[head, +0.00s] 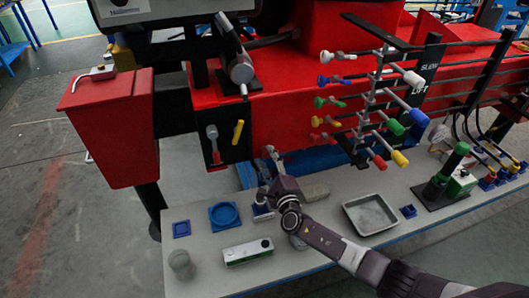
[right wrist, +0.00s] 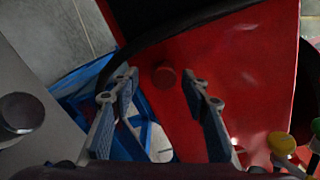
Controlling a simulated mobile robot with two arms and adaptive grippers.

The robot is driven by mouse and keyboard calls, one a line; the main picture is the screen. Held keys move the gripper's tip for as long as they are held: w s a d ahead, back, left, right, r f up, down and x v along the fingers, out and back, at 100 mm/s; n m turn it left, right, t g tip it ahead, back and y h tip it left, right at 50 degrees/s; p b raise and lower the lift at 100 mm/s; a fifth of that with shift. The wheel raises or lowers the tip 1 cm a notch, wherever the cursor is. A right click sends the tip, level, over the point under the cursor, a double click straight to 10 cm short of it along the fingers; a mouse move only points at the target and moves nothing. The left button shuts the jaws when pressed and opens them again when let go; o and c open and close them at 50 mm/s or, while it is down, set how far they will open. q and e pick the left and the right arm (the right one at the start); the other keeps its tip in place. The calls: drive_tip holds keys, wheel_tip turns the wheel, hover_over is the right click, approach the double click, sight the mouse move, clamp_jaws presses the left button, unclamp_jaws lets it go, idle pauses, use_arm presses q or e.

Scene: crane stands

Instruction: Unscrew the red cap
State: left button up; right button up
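The red cap (right wrist: 164,76) shows in the right wrist view as a small round knob on a red panel (right wrist: 240,70). In the head view I cannot make it out; my right gripper and arm cover that area. My right gripper (head: 271,153) points toward the lower face of the red crane body, above the bench. In the right wrist view its two fingers are spread apart, with the cap beyond and between their tips. Nothing is held between them. I cannot tell the exact gap to the cap. My left gripper is not in view.
The grey bench (head: 330,245) carries a blue round dish (head: 224,215), a metal tray (head: 369,214), a green-and-white box (head: 248,252) and a grey-green cylinder (head: 181,264). Coloured valve levers (head: 399,158) stick out right of my gripper. A red box (head: 112,128) hangs at left.

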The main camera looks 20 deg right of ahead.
drive_tip(key=shift+r, duration=0.15)
drive_tip(key=shift+c, duration=0.8)
